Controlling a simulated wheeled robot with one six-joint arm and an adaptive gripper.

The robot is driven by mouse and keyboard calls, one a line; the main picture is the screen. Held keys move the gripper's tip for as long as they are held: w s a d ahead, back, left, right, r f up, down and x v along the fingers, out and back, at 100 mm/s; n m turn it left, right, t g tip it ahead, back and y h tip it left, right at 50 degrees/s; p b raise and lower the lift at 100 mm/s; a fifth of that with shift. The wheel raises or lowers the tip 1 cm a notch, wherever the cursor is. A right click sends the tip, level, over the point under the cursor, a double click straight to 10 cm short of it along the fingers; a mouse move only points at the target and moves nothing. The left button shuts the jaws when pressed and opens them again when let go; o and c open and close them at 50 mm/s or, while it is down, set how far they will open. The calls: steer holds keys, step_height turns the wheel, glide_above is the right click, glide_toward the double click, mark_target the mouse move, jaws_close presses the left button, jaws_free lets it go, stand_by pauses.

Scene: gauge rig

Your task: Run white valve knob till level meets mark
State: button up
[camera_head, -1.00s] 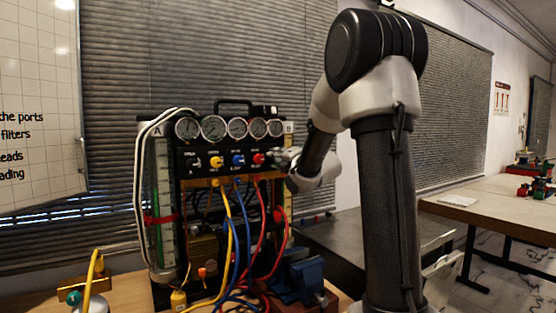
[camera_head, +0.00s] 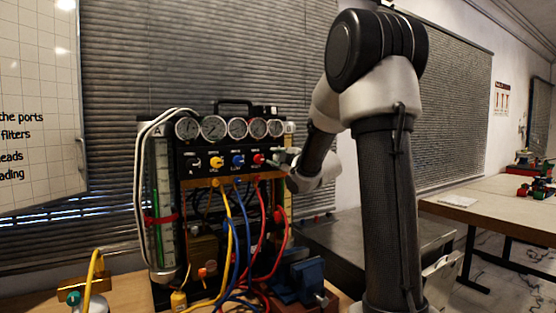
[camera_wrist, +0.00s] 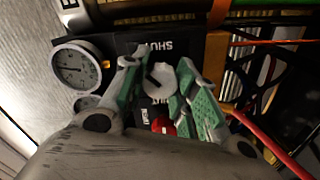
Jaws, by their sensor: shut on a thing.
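My gripper (camera_wrist: 159,75) is shut on the white valve knob (camera_wrist: 159,82). In the wrist view its green-padded fingers sit on either side of the knob, whose face carries a dark pointer line, below an upside-down "SHUT" label. In the head view my gripper (camera_head: 281,157) is at the right end of the panel's knob row, and the knob cannot be made out there. The left sight tube A (camera_head: 165,205) has a red mark clip (camera_head: 161,219) and green in it. Tube B (camera_wrist: 265,12) crosses the top of the wrist view. I cannot tell the exact level.
The red knob (camera_head: 258,159) is close beside my gripper, then the blue (camera_head: 238,160) and yellow (camera_head: 216,162) knobs. Gauges (camera_head: 213,128) line the panel above. Yellow, blue and red hoses (camera_head: 264,230) hang in front. A blue vise (camera_head: 306,276) stands below right.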

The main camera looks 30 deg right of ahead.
steer(key=m, duration=0.4)
steer(key=shift+m, duration=2.2)
steer(key=shift+c, duration=0.2)
steer(key=o, duration=1.1)
steer(key=shift+c, duration=0.2)
steer(key=s, duration=1.2)
steer(key=shift+d, duration=0.2)
